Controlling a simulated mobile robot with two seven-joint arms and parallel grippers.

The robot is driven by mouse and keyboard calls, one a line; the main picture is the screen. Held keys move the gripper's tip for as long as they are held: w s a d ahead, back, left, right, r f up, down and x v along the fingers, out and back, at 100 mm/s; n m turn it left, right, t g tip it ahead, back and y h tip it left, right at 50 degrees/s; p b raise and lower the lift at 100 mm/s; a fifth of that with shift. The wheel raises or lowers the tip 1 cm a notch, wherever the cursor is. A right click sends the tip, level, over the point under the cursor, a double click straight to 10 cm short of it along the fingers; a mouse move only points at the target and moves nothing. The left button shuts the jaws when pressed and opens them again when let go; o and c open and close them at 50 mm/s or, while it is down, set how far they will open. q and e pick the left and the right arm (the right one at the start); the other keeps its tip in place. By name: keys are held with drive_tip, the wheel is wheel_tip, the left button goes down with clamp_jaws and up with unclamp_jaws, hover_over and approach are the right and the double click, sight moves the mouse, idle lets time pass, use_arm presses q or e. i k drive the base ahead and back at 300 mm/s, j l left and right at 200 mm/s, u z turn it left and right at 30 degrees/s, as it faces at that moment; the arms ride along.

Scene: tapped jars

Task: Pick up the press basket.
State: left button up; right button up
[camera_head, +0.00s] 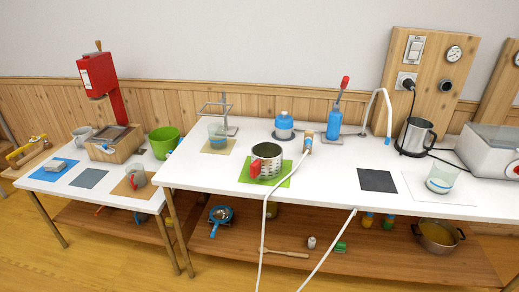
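A silver, perforated cylinder with a red block-like handle on its front left, which looks like the press basket (270,170), stands upright on a green mat (282,183). It is near the front edge of the long white table, left of the table's middle. Its open top faces up and its inside looks dark. Nothing holds it. Neither of my grippers shows in the head view.
A red press (98,76) and green bucket (163,141) are left. A dark mat (377,181) lies bare.

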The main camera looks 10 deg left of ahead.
sight(267, 157)
drive_tip(key=i+l, duration=0.5)
drive_tip(key=i+l+u, duration=0.1)
drive_tip(key=i+l, duration=0.4)
drive_tip(key=i, duration=0.25)
